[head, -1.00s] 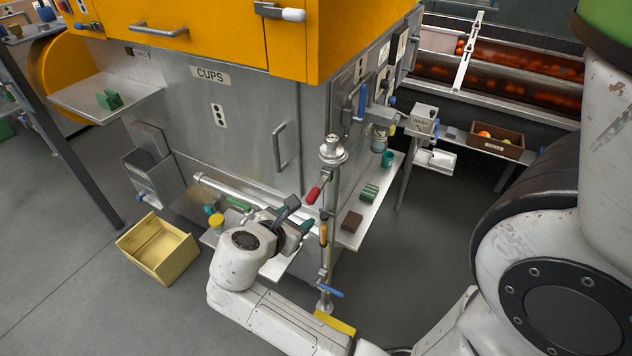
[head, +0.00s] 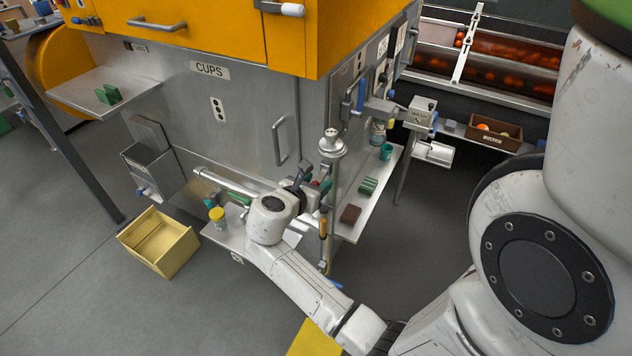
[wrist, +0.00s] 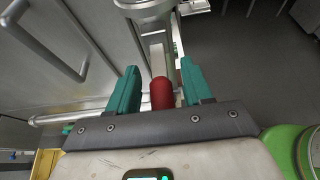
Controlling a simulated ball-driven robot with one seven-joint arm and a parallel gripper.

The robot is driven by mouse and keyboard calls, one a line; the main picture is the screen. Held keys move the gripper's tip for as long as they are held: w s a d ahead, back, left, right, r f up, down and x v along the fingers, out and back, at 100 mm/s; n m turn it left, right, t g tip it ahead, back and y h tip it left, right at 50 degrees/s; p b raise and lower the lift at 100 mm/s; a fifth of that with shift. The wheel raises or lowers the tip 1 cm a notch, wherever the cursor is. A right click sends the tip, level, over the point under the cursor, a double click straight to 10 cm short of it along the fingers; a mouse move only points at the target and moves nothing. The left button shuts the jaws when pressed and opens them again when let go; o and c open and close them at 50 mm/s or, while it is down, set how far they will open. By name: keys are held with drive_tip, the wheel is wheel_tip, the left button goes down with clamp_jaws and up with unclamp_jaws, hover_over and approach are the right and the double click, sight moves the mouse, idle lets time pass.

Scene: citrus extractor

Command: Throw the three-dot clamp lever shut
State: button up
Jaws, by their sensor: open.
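The clamp lever has a red grip (wrist: 162,93) and a pale flat steel arm, seen in the wrist view. The red grip lies between the two teal fingers of my gripper (wrist: 160,78), with gaps at both sides. The fingers are open and not closed on it. In the head view my gripper (head: 316,190) is at the machine's front corner, beside the upright post, and hides most of the lever. A white plate with dark dots (head: 218,109) is on the steel front below the CUPS label; I cannot read dots on the lever itself.
A steel post head (head: 332,144) stands close to my gripper. A door handle (head: 279,142) is to its left. A side shelf (head: 352,228) holds a brown block and green items. A yellow bin (head: 158,242) sits on the floor. Open floor lies right of the shelf.

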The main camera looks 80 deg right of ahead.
drive_tip(key=shift+d+f, duration=0.1)
drive_tip(key=shift+d, duration=0.05)
clamp_jaws()
idle(0.4)
